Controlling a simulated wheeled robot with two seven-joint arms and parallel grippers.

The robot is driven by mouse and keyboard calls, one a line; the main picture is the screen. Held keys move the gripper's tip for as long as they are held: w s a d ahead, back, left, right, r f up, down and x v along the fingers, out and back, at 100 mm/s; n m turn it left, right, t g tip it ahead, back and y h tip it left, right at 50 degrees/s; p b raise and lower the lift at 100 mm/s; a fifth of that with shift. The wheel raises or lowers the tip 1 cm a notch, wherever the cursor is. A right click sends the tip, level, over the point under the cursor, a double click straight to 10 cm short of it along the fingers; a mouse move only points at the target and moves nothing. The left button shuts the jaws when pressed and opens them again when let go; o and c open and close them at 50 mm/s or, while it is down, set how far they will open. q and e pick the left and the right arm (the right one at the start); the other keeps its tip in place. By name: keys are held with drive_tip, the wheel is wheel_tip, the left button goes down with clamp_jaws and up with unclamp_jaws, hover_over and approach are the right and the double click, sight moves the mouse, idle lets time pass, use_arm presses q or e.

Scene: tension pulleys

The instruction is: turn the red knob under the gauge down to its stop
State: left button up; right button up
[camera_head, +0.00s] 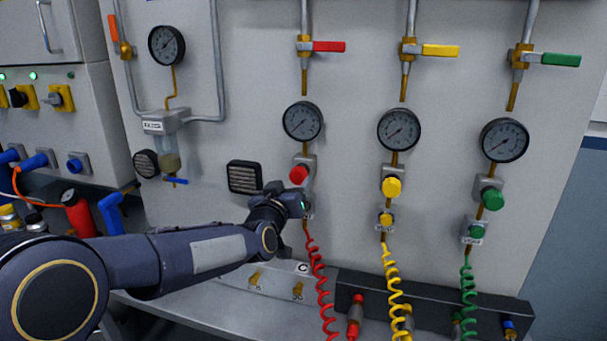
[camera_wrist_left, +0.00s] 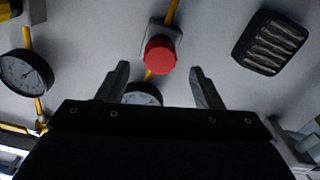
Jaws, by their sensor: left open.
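The red knob (camera_head: 299,174) sticks out from the panel below the round gauge (camera_head: 302,121) of the red line. My left gripper (camera_head: 291,192) is just below and in front of the knob in the head view. In the left wrist view the red knob (camera_wrist_left: 160,54) shows between and beyond the two spread fingers of the left gripper (camera_wrist_left: 160,67), apart from both. The jaws are open and empty. The gauge (camera_wrist_left: 142,95) is partly hidden behind the gripper body there. My right gripper is not in view.
A yellow knob (camera_head: 392,187) and a green knob (camera_head: 492,197) sit to the right under their own gauges. A black vent (camera_head: 244,177) is left of the red knob. A coiled red hose (camera_head: 319,278) hangs below the gripper. Red, yellow and green valve levers are above.

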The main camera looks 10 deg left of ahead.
sight(297, 179)
use_arm(q)
drive_tip(key=w+p, duration=0.1)
drive_tip(key=w, duration=0.4)
drive_tip(key=shift+w+d, duration=0.15)
drive_tip(key=shift+w, duration=0.2)
drive_tip(key=c, duration=1)
drive_tip(key=shift+f+n+b, duration=0.3)
drive_tip(key=shift+n+b, duration=0.5)
drive_tip(key=shift+b, duration=0.35)
drive_tip(key=shift+n+b, duration=0.6)
drive_tip(key=shift+b, duration=0.15)
drive_tip(key=shift+n+b, duration=0.85)
drive_tip(key=shift+n, duration=0.35)
drive_tip(key=shift+r+n+b, duration=0.15)
drive_tip(key=shift+n+b, duration=0.5)
drive_tip(key=shift+n, duration=0.75)
